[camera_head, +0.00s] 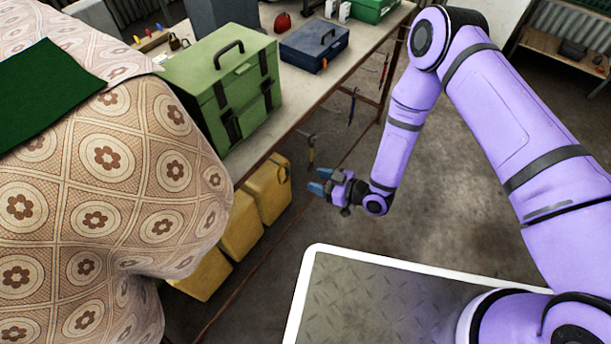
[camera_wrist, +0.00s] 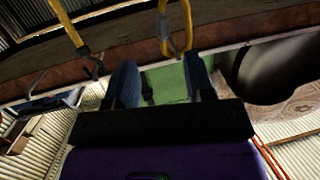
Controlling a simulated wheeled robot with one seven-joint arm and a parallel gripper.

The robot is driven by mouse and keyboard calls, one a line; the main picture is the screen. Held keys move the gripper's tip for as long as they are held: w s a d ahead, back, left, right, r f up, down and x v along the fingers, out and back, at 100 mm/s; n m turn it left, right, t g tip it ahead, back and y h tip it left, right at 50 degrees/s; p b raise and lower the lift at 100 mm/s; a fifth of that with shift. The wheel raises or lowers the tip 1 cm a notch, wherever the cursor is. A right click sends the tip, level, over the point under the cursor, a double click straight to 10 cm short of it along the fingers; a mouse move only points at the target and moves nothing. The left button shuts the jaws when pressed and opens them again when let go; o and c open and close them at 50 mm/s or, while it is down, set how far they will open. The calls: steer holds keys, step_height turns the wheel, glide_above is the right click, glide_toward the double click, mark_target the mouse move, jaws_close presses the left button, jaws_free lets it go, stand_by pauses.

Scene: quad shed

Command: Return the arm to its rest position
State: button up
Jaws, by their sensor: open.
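My purple arm comes in from the right in the head view and reaches down to the left. My gripper (camera_head: 319,181) is at its end, over the open floor just right of the workbench's front edge. The two blue fingertips stand apart with nothing between them. The wrist view also shows my gripper (camera_wrist: 160,82) with its blue fingers spread. Behind them are the bench edge, hanging yellow-handled tools (camera_wrist: 175,25) and a green surface. The gripper appears clear of all of them.
A workbench (camera_head: 345,72) carries a green toolbox (camera_head: 225,85) and a blue case (camera_head: 314,45). Yellow containers (camera_head: 268,190) stand below it. A patterned cloth (camera_head: 100,200) covers something at left. Floor right of the gripper is clear.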

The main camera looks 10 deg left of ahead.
steer(key=shift+v, duration=1.5)
